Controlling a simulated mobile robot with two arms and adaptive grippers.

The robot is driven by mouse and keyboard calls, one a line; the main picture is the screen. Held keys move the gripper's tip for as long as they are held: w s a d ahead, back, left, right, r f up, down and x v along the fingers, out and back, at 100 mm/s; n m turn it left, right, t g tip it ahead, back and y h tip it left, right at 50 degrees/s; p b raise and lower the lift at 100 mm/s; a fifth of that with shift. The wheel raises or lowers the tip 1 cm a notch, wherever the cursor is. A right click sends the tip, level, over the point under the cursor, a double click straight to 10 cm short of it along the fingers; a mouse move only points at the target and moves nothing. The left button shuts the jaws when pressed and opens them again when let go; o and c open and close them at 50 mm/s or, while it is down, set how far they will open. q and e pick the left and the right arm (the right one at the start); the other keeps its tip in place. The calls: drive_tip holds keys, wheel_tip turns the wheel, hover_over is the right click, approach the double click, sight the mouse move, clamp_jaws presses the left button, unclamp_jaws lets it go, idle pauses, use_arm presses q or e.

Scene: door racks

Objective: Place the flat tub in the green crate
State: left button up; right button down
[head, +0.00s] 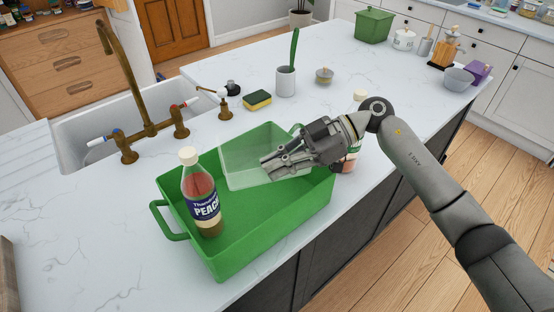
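The flat tub (240,160) is a clear, pale container at the back part of the green crate (272,243). It looks tilted, and part of it overlaps the crate's far rim. My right gripper (266,168) reaches in from the right and its fingers are closed at the tub's near right edge, seemingly gripping it. The gripper hides that edge of the tub. I cannot tell whether the tub touches the crate floor. My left gripper is not in view.
A peach bottle (202,197) stands upright in the crate's left part. Another bottle (351,160) stands behind my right gripper, partly hidden. A sponge (257,100), a white cup (286,82) and the sink tap (146,125) are behind. The counter left of the crate is clear.

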drive_tip(key=shift+f, duration=0.3)
drive_tip(key=c, duration=2.2)
unclamp_jaws()
drive_tip(key=shift+f, duration=0.25)
drive_tip(key=o, duration=0.6)
drive_tip(key=shift+c, duration=0.2)
drive_tip(key=shift+r, duration=0.1)
drive_tip(key=shift+r, duration=0.25)
drive_tip(key=b+v, duration=0.3)
drive_tip(key=v, duration=0.9)
drive_tip(key=shift+r, duration=0.2)
